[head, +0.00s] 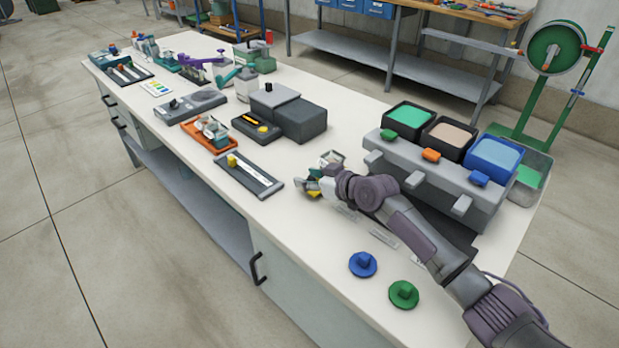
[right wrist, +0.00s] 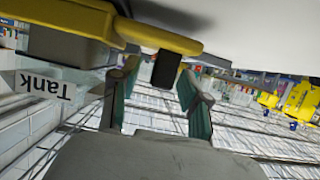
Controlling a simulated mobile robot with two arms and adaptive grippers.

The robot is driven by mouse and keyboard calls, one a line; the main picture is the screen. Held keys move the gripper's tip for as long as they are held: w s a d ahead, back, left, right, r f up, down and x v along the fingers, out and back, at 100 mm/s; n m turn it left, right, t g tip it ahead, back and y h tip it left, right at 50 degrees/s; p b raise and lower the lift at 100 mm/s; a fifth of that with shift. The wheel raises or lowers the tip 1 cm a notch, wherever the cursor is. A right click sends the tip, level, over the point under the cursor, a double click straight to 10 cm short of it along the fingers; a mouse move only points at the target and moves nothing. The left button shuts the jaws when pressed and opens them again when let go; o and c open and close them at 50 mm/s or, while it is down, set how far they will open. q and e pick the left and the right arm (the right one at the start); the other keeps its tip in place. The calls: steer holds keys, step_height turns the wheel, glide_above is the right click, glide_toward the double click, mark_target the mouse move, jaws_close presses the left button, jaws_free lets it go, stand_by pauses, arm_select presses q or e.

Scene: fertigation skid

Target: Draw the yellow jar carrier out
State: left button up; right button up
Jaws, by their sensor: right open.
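The tab appears between the two teal-padded fingers of the right gripper (right wrist: 157,88), with gaps on both sides. I cannot tell how deep the tab sits between them. My left gripper is not in view.
A grey stand with green, beige and blue containers (head: 437,150) stands right of my right arm. A blue knob disc (head: 362,264) and a green one (head: 403,294) lie near the front. A dark tray with a yellow block (head: 250,177) lies to the left.

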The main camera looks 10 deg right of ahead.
steer(key=shift+s, duration=0.1)
steer(key=shift+d, duration=0.15)
steer(key=v, duration=1.1)
steer(key=shift+s+d+r, duration=0.15)
steer(key=shift+s+r, duration=0.1)
steer(key=shift+s, duration=0.05)
